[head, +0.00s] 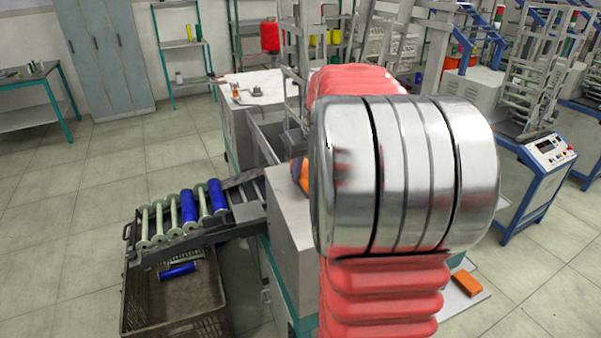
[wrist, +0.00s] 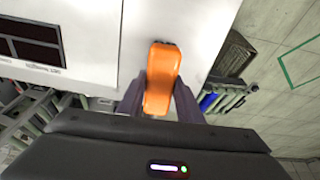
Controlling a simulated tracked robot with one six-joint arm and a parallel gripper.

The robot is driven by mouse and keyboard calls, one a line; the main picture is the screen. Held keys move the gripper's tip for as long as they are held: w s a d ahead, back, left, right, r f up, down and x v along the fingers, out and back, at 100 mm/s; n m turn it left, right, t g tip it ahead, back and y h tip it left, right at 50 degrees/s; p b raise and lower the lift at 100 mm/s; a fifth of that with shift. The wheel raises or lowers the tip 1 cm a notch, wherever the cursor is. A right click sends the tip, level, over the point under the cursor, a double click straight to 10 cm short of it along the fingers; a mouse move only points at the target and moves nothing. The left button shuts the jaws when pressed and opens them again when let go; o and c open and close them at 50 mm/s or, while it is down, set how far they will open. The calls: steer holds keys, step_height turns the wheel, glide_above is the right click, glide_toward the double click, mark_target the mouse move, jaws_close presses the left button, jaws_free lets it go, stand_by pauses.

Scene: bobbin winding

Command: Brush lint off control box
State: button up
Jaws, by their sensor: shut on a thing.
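My gripper (wrist: 160,88) is shut on an orange brush (wrist: 163,72), with one dark finger on each side of its body. The brush end lies over the white face of what looks like the control box (wrist: 100,35) in the wrist view. A little dark material shows at the brush's edge; I cannot tell whether it touches the surface. Dark display panels (wrist: 30,42) are on the box at left. No lint can be made out. In the head view my arm hides most of the box, and a small orange part (head: 299,172) shows beside it.
A rack of blue and pale bobbins (head: 187,214) slopes over a dark crate (head: 172,318) at lower left. An orange block (head: 467,283) lies on a pale surface at right. Another machine with a control panel (head: 547,150) stands at far right. Floor at left is clear.

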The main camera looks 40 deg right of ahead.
steer(key=shift+s+f, duration=0.1)
steer(key=shift+f, duration=0.05)
steer(key=shift+s+a+f, duration=0.15)
steer(key=shift+s+a, duration=0.1)
steer(key=shift+s, duration=0.4)
steer(key=shift+s+a+f, duration=0.15)
steer(key=shift+s+a, duration=0.1)
steer(key=shift+s, duration=0.4)
steer(key=shift+s+a, duration=0.15)
steer(key=shift+s, duration=0.2)
steer(key=shift+s+a+f, duration=0.1)
steer(key=shift+s+a, duration=0.2)
steer(key=shift+s, duration=0.5)
steer(key=shift+s+a+f, duration=0.1)
steer(key=shift+s+a, duration=0.2)
steer(key=shift+s, duration=0.45)
steer(key=shift+s+a+f, duration=0.2)
steer(key=shift+s, duration=0.35)
steer(key=shift+s+a+f, duration=0.15)
steer(key=shift+s+a, duration=0.1)
steer(key=shift+s, duration=0.25)
steer(key=shift+s+a+f, duration=0.2)
steer(key=shift+s, duration=0.35)
